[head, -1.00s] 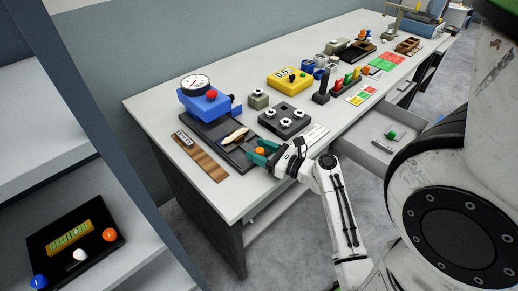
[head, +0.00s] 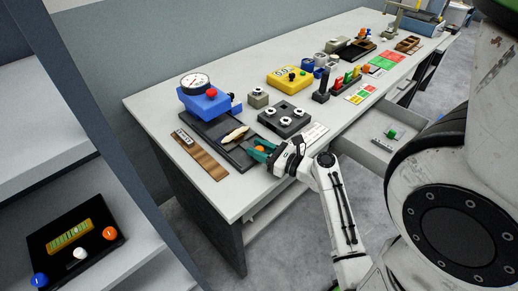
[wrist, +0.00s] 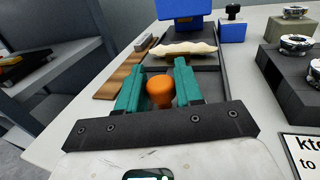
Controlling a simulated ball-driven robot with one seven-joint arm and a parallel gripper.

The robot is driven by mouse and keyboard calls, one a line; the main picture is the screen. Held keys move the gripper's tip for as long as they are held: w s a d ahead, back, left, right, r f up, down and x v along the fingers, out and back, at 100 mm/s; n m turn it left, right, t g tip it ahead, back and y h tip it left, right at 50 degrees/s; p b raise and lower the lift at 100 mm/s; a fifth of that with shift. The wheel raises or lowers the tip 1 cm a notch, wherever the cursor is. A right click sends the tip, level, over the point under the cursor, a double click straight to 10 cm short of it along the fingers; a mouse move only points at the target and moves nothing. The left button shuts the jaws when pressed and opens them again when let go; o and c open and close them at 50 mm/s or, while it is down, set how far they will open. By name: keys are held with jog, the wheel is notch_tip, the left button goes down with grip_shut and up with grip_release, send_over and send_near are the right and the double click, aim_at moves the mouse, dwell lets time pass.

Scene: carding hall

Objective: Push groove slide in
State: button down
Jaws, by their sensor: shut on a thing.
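The groove slide is a dark flat track (head: 215,131) on the table, running from a blue block with a round dial (head: 196,88) toward the front edge. An orange knob (wrist: 160,88) sits at the near end of the slide. My gripper (head: 258,150) has its teal fingers on either side of this knob and is shut on it. In the wrist view the fingers (wrist: 160,85) flank the knob. A cream, wavy-edged piece (wrist: 185,49) lies across the track beyond the knob; it also shows in the head view (head: 236,134).
A wooden strip (head: 208,162) lies left of the track. A black block with several round knobs (head: 284,121) stands close to its right, with a yellow box (head: 289,80) behind. An open drawer (head: 372,146) juts out right of my forearm. The table's front edge is near.

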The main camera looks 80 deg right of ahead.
jog(key=shift+w+d+p, duration=0.25)
jog(key=shift+w+d, duration=0.25)
jog(key=shift+w, duration=0.35)
jog(key=shift+w+d+p, duration=0.2)
jog(key=shift+w+d, duration=0.3)
jog(key=shift+w, duration=0.3)
jog(key=c, duration=0.8)
grip_release()
jog(key=shift+s, duration=0.1)
jog(key=b+v, duration=0.2)
jog(key=v, duration=0.8)
jog(key=shift+s+a, duration=0.15)
jog(key=shift+s, duration=0.2)
